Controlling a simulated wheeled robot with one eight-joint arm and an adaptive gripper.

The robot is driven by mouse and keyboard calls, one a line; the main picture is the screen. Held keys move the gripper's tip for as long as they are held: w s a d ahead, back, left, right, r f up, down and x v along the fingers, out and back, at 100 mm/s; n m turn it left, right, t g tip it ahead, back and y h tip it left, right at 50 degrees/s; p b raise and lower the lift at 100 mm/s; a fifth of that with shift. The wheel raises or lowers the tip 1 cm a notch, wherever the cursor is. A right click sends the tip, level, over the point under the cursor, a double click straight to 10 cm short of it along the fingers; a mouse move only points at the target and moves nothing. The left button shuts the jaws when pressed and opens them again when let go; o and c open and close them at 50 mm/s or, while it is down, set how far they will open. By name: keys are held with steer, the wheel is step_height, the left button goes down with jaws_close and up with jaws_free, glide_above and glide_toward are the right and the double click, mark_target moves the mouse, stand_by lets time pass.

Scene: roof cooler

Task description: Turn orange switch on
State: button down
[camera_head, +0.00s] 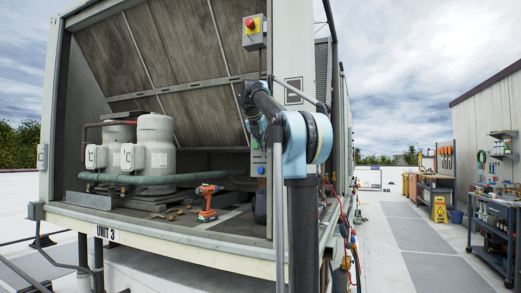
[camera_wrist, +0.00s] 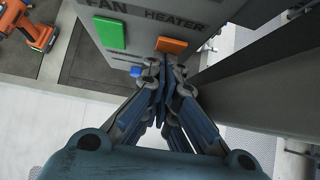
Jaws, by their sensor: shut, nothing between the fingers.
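In the wrist view, the orange switch (camera_wrist: 171,45) sits under the label HEATER on a grey panel (camera_wrist: 140,12). A green switch (camera_wrist: 110,34) sits to its left under the label FAN. A small blue part (camera_wrist: 135,71) shows at the panel's lower edge. My gripper (camera_wrist: 161,66) is shut and empty, its fingertips just below the orange switch in the picture. I cannot tell whether they touch it, or whether the switch is on. In the head view the panel (camera_head: 259,165) is mostly hidden behind my arm, and the gripper is not clearly visible.
An orange drill (camera_head: 207,202) stands on the unit's deck, with small loose bits nearby. Two grey cylinders (camera_head: 155,143) stand at the left. A grey post (camera_wrist: 245,65) runs close right of my gripper.

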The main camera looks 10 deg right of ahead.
steer(key=shift+r, duration=0.75)
steer(key=s+a+f+v, duration=0.1)
steer(key=v, duration=1.1)
steer(key=shift+s, duration=0.35)
steer(key=shift+r, duration=0.1)
steer(key=shift+s+a+f+g, duration=0.2)
steer(key=shift+s+f+g, duration=0.1)
steer(key=shift+f, duration=0.4)
